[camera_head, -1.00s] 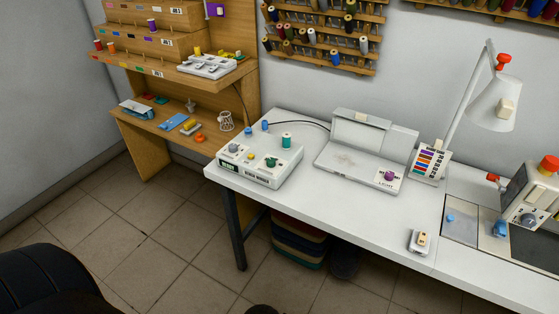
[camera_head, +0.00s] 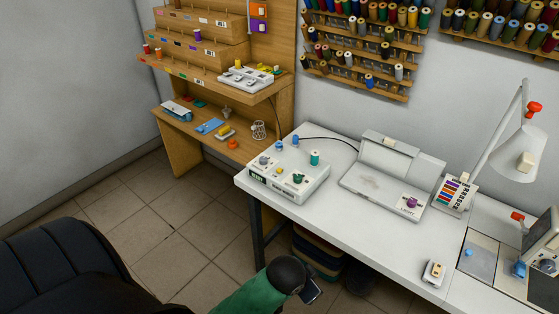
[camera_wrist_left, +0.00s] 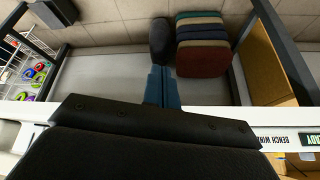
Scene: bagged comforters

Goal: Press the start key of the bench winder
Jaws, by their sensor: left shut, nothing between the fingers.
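The bench winder (camera_head: 272,186) is a white box at the left end of the white table, with a green-lit display on its front. Its top carries a grey-blue knob (camera_head: 264,160), a small yellow button (camera_head: 281,171), a green knob (camera_head: 298,178) and a green spool (camera_head: 314,158). I cannot read which one is the start key. In the left wrist view, part of the winder's lettered front (camera_wrist_left: 296,139) shows at the lower right. My left gripper's blue fingers (camera_wrist_left: 163,87) are shut and empty, pointing toward the floor side, apart from the winder. My right gripper is not in view.
My green left arm reaches in low, in front of the table edge. A white flat machine (camera_head: 380,190) stands right of the winder, then a colour card (camera_head: 453,192) and a lamp (camera_head: 510,140). A stack of folded cushions (camera_wrist_left: 203,45) sits below the table. A wooden shelf (camera_head: 186,152) stands at left.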

